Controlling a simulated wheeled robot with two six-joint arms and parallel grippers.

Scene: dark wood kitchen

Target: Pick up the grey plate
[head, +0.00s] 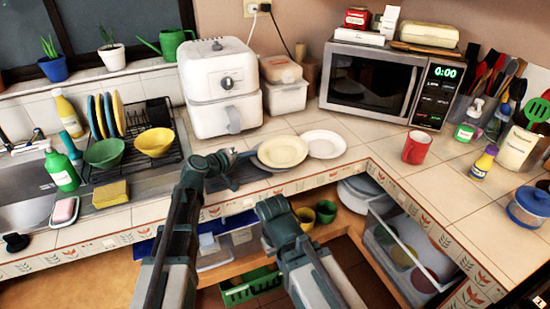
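My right gripper (272,207) is lower, in front of the counter edge and apart from the plates. Its fingers are too hidden to tell open from shut.
A white air fryer (222,88) stands behind the plates, with a microwave (385,87) at the back right. A dish rack (135,150) with bowls is to the left. A red mug (417,147) stands on the right counter. Open shelves hold cups (326,211) below.

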